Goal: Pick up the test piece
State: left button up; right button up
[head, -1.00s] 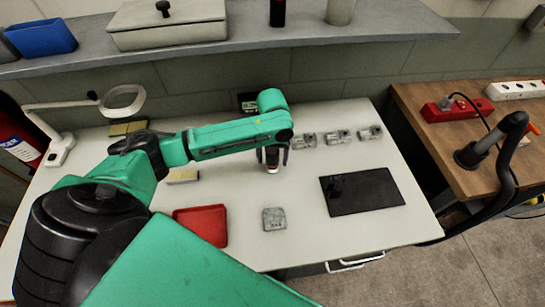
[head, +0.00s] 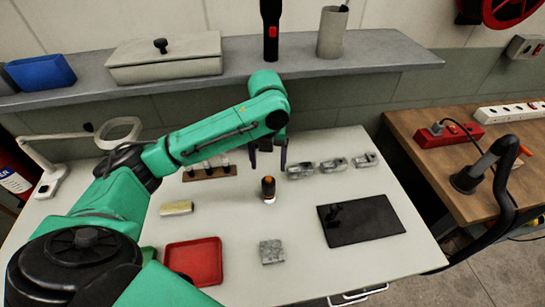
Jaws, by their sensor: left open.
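A small grey mottled square block (head: 271,252), which may be the test piece, lies flat on the white worktable (head: 320,265), right of a red tray. A short upright tool (head: 268,189), dark with an orange band and a pale glowing foot, stands near the table's middle. My left gripper (head: 268,158) points down above and behind this tool. Its two dark fingers are apart, with nothing seen between them. The grey block is well in front of the gripper. My right gripper is not in view.
The red tray (head: 194,262), a tan block (head: 177,208) and a black mat (head: 360,221) lie on the table. Several grey metal parts (head: 333,165) line the back, beside a brown rack (head: 210,173). A grey shelf (head: 390,52) runs behind. The front right is clear.

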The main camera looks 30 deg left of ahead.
aim_at(186, 207)
jog(key=k+l, duration=0.5)
jog(key=k, duration=0.2)
jog(key=k+l, duration=0.5)
jog(key=k, duration=0.15)
